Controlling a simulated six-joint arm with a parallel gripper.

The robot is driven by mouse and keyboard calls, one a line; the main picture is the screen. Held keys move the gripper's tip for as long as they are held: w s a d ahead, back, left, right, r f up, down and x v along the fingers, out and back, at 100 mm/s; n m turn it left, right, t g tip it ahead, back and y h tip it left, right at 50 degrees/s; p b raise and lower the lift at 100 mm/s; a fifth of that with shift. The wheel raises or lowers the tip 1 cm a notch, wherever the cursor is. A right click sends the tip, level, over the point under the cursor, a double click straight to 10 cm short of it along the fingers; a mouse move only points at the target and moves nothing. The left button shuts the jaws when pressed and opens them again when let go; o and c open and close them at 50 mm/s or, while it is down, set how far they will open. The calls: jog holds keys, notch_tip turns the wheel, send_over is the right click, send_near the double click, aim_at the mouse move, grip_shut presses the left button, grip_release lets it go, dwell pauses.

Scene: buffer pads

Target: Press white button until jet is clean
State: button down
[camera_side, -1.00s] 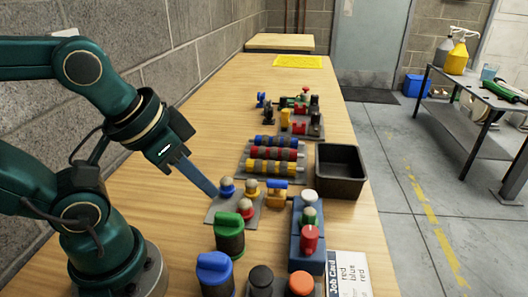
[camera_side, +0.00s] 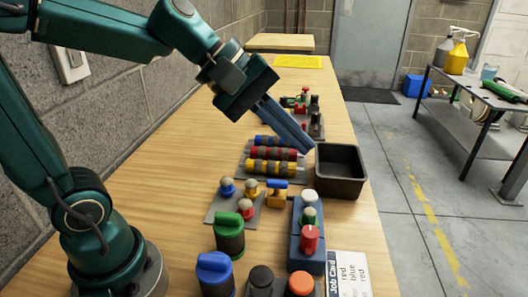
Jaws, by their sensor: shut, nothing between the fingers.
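The white button (camera_side: 309,196) is the round white cap at the far end of a blue box (camera_side: 307,245) on the bench. A green knob (camera_side: 309,216) and a red knob (camera_side: 309,238) stand on the same box, nearer the camera. My gripper (camera_side: 306,148) is shut and empty. It points down and to the right, its tips beyond the white button and apart from it, near the dark tray's far left corner. I cannot tell which thing is the jet. A grey plate (camera_side: 222,216) left of the box holds blue, yellow and red pads with pale round tops.
The dark empty tray (camera_side: 340,192) stands right of the banded rollers (camera_side: 272,153). Green (camera_side: 229,238) and blue (camera_side: 215,273) capped jars, black and orange caps, and a job card (camera_side: 350,275) lie in front. More small parts (camera_side: 301,108) stand behind my gripper.

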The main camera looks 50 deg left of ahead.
aim_at(303, 193)
jog(key=w+a+f+n, duration=0.4)
jog(key=w+f+n, duration=0.1)
jog(key=w+n, duration=0.2)
jog(key=shift+w+a+f, duration=0.15)
jog(key=shift+w+a, duration=0.25)
jog(key=shift+w, duration=0.15)
jog(key=shift+f, duration=4.4)
jog(key=shift+f, duration=0.4)
